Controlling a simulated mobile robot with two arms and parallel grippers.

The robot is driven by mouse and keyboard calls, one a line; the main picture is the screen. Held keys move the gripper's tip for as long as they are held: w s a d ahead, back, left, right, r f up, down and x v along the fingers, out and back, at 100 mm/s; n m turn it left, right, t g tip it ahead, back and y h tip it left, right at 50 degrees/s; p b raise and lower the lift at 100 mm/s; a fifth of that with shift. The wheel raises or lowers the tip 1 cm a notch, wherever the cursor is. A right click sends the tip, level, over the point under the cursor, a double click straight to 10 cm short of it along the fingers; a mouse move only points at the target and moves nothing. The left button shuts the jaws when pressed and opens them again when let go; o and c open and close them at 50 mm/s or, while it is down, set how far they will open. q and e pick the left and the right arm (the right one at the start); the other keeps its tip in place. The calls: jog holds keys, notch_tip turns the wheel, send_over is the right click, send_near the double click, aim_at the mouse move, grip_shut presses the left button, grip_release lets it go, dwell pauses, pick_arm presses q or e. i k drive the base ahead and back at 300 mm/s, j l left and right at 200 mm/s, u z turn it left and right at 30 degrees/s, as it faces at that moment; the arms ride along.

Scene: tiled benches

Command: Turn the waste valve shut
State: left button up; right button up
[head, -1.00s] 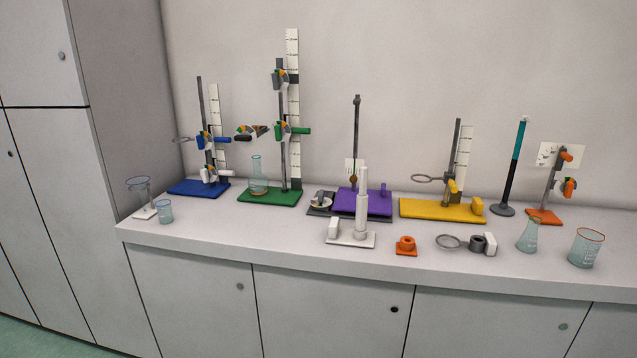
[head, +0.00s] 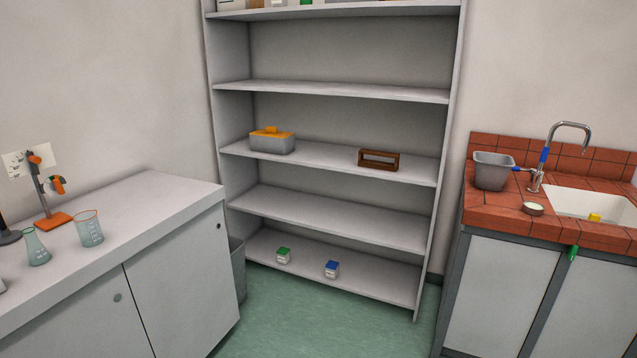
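No valve that I can tell is a waste valve shows in the head view. A sink (head: 568,203) with a chrome faucet (head: 545,158) is set in a red tiled bench (head: 487,210) at the right. The faucet has a blue part on its stem and a blue-tipped side lever. A green item (head: 573,254) hangs at the bench's front edge below the sink; I cannot tell what it is. Neither of my grippers is in view.
A grey bin (head: 493,171) and a small round dish (head: 533,209) stand on the tiled bench. A tall shelf unit (head: 335,92) stands in the middle. A white bench (head: 130,215) with glassware is at the left. The green floor (head: 310,325) between them is clear.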

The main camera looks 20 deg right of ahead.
aim_at(572, 249)
jog(key=z, duration=0.5)
jog(key=l+z, duration=0.1)
jog(key=z, duration=0.4)
jog(key=l+z, duration=0.1)
jog(key=z, duration=0.4)
jog(key=l+z, duration=0.1)
jog(key=z, duration=0.35)
jog(key=i+u, duration=0.1)
jog(key=i, duration=0.25)
